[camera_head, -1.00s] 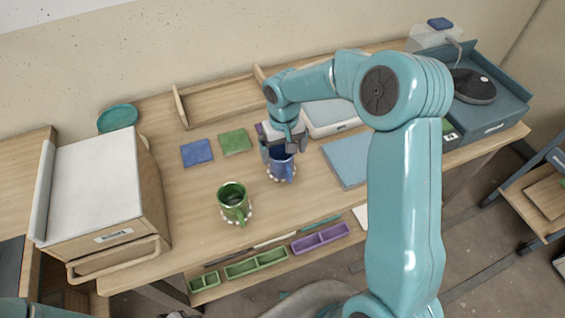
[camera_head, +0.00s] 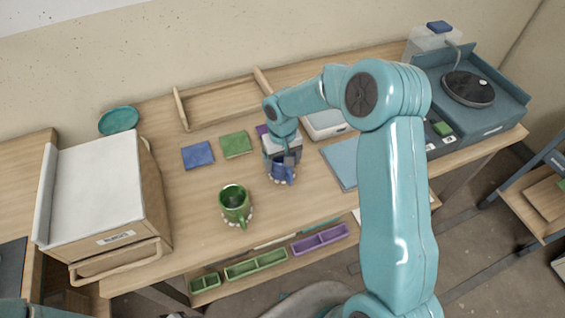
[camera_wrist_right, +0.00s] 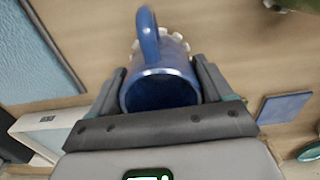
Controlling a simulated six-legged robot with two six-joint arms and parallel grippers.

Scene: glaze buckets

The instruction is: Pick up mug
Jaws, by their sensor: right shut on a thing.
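A blue mug (camera_head: 283,174) stands upright at the middle of the wooden table, ringed at its base by white dots. My right gripper (camera_head: 281,160) is over it and shut on it; the gripper hides the mug's upper part. In the right wrist view the blue mug (camera_wrist_right: 163,88) sits between the two fingers, with its handle toward the top of the picture. A green mug (camera_head: 235,204) stands upright to the left and nearer the front, with a similar dotted base. My left gripper is not in view.
Blue (camera_head: 197,155) and green (camera_head: 236,143) tiles lie behind the mugs. A wooden cabinet (camera_head: 98,190) stands at the left. A flat blue panel (camera_head: 341,160) and a white scale-like device (camera_head: 326,124) lie at the right.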

